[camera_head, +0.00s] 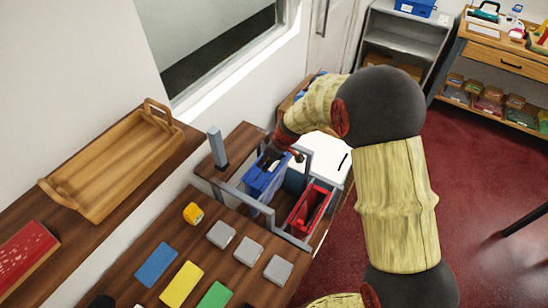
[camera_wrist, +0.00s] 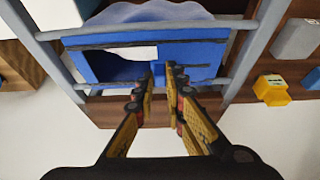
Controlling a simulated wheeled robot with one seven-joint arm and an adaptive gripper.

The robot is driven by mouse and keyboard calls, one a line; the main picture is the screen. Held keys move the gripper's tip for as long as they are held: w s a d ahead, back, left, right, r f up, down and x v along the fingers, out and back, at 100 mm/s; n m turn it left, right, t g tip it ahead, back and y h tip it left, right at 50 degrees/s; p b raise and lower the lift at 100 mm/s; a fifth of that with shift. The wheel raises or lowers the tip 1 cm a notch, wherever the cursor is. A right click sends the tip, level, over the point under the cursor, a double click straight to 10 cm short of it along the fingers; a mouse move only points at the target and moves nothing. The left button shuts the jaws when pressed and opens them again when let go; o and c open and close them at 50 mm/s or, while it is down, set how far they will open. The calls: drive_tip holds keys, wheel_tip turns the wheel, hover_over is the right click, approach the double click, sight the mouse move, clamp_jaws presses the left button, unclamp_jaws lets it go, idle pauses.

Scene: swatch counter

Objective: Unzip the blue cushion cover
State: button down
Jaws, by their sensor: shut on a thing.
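The blue cushion cover (camera_head: 265,176) stands in a grey metal frame (camera_head: 233,188) on the wooden counter. In the wrist view the cover (camera_wrist: 198,52) spans the top, with dark strips along its face. A dark-edged gap with a pale inside (camera_wrist: 118,70) lies left of my fingertips; the face to their right looks closed. My gripper (camera_wrist: 162,74) is shut at the cover, apparently on its zip pull, which the fingertips hide. In the head view my arm hides most of the gripper.
A red cover (camera_head: 311,208) stands in the frame to the right. Colour swatches, such as a green one (camera_head: 215,297), and a yellow object (camera_head: 193,213) lie on the counter in front. A wooden tray (camera_head: 112,170) is on the left ledge. Red floor is open at right.

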drive_tip(key=s+a, duration=0.1)
drive_tip(key=s, duration=0.1)
drive_tip(key=s+a+b, duration=0.1)
drive_tip(key=s, duration=0.1)
drive_tip(key=s+a+b, duration=0.1)
drive_tip(key=s+a, duration=0.1)
drive_tip(key=shift+s+a, duration=0.1)
drive_tip(key=shift+s, duration=0.05)
drive_tip(key=c, duration=2)
unclamp_jaws()
drive_tip(key=shift+s+a, duration=0.15)
drive_tip(key=shift+o, duration=0.8)
drive_tip(key=shift+r, duration=0.1)
drive_tip(key=shift+d+r, duration=0.2)
drive_tip(key=shift+r, duration=0.05)
drive_tip(key=v, duration=1.1)
drive_tip(key=shift+s+r, duration=0.1)
